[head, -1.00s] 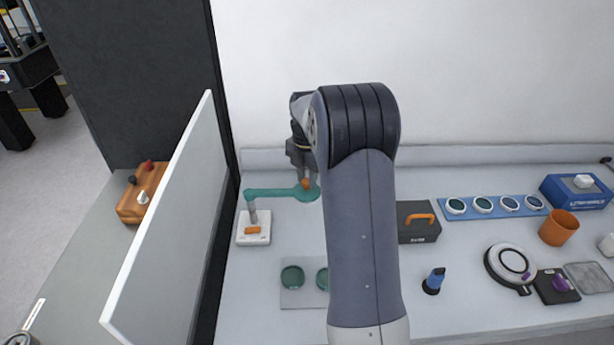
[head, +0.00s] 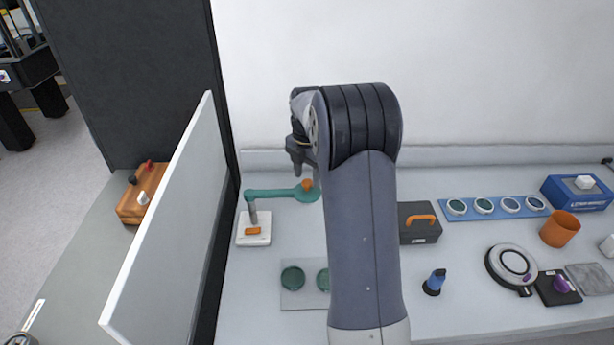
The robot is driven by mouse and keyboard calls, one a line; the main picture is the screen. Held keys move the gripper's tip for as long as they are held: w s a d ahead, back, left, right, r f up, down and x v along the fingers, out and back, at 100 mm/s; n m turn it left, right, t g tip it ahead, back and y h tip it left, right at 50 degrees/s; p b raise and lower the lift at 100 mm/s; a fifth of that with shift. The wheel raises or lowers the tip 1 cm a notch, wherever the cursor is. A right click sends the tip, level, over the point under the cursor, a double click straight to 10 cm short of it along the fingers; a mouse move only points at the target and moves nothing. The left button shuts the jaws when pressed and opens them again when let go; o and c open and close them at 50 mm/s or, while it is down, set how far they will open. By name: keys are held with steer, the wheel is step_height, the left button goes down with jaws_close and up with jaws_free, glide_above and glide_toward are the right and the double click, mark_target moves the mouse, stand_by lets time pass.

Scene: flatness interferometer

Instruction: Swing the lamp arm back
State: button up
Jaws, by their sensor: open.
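The lamp arm (head: 272,194) is a teal bar on a post that rises from a white base (head: 254,240) with an orange switch. It reaches to the right and ends in a round teal head with an orange knob (head: 307,185) on top. My gripper (head: 300,172) is open and points down, just above and behind the knob, with a small gap showing between them. My own arm hides part of the gripper and the bench right of the lamp head.
A grey plate with green discs (head: 292,279) lies in front of the lamp. A white partition (head: 170,220) stands to the left. A dark case with an orange handle (head: 418,222), a blue rack of discs (head: 495,208) and an orange cup (head: 559,229) are to the right.

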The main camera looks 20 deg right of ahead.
step_height(320, 180, up, 10)
steer(key=shift+b, duration=0.45)
steer(key=shift+f, duration=0.15)
step_height(320, 180, down, 11)
steer(key=shift+r+p, duration=0.1)
steer(key=shift+p, duration=0.55)
steer(key=shift+s, duration=0.15)
steer(key=shift+r, duration=0.1)
